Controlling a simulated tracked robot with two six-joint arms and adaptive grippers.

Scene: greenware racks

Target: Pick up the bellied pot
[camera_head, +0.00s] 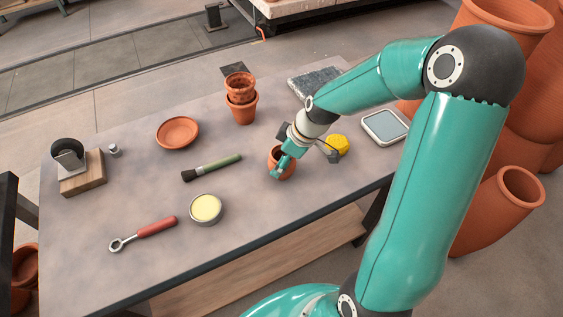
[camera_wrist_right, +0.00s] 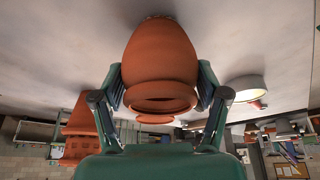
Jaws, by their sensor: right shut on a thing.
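The bellied pot (camera_head: 289,168) is a small round terracotta pot near the front edge of the grey table, right of the middle. My right gripper (camera_head: 281,166) reaches down to it and hides part of it in the head view. In the right wrist view the bellied pot (camera_wrist_right: 160,60) appears upside down, its open rim toward me. The two fingers of my right gripper (camera_wrist_right: 160,92) are shut on its opposite sides. I cannot tell whether its base touches the table. My left gripper is in neither view.
Close to the gripper are a yellow sponge-like lump (camera_head: 337,145) and a green-handled brush (camera_head: 213,167). Stacked terracotta pots (camera_head: 242,106) stand behind. A tin (camera_head: 206,209), a red-handled tool (camera_head: 145,234) and a terracotta saucer (camera_head: 178,132) lie left. Large pots (camera_head: 495,210) stand right.

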